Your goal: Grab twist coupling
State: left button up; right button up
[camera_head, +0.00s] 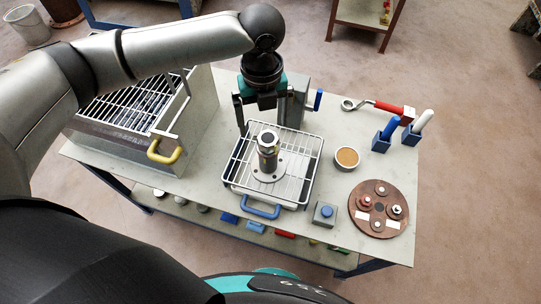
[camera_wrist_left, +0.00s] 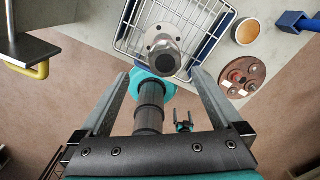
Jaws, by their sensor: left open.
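The twist coupling (camera_head: 268,144) appears to be the short metal cylinder with a dark hexagonal-looking top. It stands upright on a round bolted flange (camera_head: 268,170) on the wire rack (camera_head: 302,178). In the left wrist view the coupling (camera_wrist_left: 164,58) shows at the top centre, beyond the fingertips. My left gripper (camera_head: 262,120) is open and empty. It points down above the far side of the rack, behind and above the coupling, without visible contact. Its two fingers also spread wide in the left wrist view (camera_wrist_left: 162,82).
A grill-topped box (camera_head: 130,105) with a yellow handle stands left. A grey block with a blue lever (camera_head: 298,100) is behind the rack.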

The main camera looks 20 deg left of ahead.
aim_at(265, 139)
pick_arm(q)
notch_tip(265, 139, down, 9)
jog(key=shift+b, duration=0.75)
jog(key=shift+d+f+b, duration=0.2)
jog(key=shift+f+b, duration=0.1)
jog(key=shift+f, duration=1.1)
jog(key=shift+d+f+b, duration=0.2)
jog(key=shift+f+b, duration=0.05)
jog(key=shift+f, duration=1.1)
grip_shut()
jog(key=shift+w+r, duration=0.1)
